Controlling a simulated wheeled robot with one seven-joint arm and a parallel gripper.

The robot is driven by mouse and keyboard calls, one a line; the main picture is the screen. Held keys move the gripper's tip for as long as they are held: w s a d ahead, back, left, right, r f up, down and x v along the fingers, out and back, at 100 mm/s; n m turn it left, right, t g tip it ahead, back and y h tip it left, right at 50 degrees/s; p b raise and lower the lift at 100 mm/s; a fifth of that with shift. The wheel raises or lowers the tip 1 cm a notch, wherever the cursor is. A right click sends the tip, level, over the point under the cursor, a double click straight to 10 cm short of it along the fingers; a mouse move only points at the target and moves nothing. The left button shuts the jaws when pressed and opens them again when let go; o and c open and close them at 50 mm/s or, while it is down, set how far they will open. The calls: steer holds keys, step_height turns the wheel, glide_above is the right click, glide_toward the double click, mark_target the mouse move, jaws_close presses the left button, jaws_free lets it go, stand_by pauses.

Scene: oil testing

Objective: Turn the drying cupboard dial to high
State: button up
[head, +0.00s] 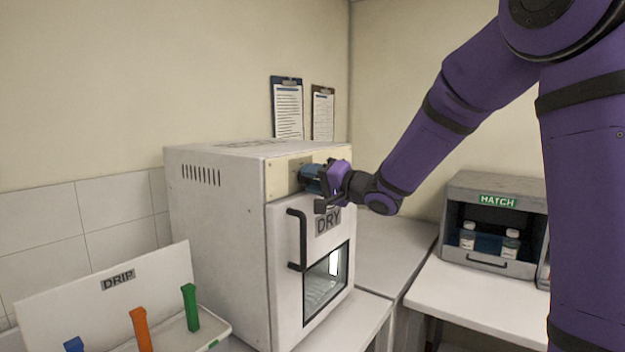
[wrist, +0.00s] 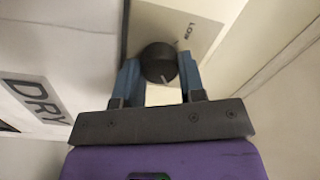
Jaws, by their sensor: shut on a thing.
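The drying cupboard (head: 215,235) is a white box with a door marked DRY, seen in the head view. Its dial is a black round knob (wrist: 158,62) on a cream panel (wrist: 196,24) in the wrist view, with a light pointer line on it. The word LOW is printed on the panel beside the knob. My gripper (wrist: 158,75) is shut on the knob, one blue finger on each side. In the head view my gripper (head: 312,178) is at the cupboard's upper front panel and hides the knob. No HIGH mark is visible.
The cupboard door has a black handle (head: 297,240) below my gripper. A grey HATCH box (head: 497,190) with bottles stands on the right counter. A white DRIP rack (head: 110,270) with coloured clips is at the lower left. Two clipboards hang on the wall behind.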

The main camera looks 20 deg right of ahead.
steer(key=shift+m, duration=0.6)
steer(key=o, duration=0.9)
steer(key=shift+f, duration=0.1)
